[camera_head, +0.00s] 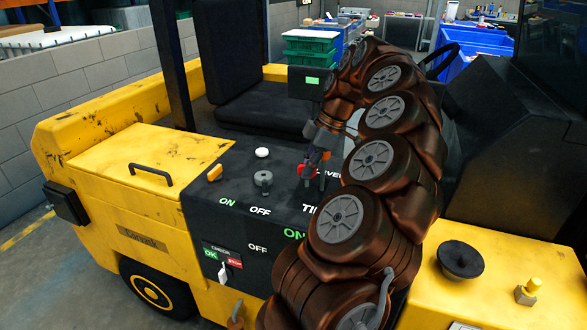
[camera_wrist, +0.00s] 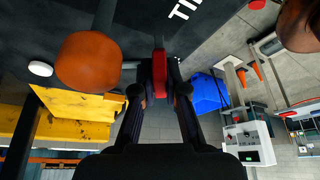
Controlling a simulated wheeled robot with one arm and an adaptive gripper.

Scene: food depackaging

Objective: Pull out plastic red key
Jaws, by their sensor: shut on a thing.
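The red key (camera_wrist: 159,75) shows upright between my gripper's fingers in the wrist view. My gripper (camera_wrist: 160,88) is shut on it. In the head view my gripper (camera_head: 318,157) is over the black control panel (camera_head: 225,185), beside the word that ends in "EVER". A small red part (camera_head: 304,171) shows there, mostly covered by the gripper. I cannot tell whether the key's lower end is in the panel.
An orange ball knob (camera_wrist: 88,62) is close beside my gripper in the wrist view. The panel also has a grey knob (camera_head: 263,179), a white button (camera_head: 262,152) and an orange switch (camera_head: 215,172). A black seat (camera_head: 250,110) stands behind. My brown arm covers the panel's right side.

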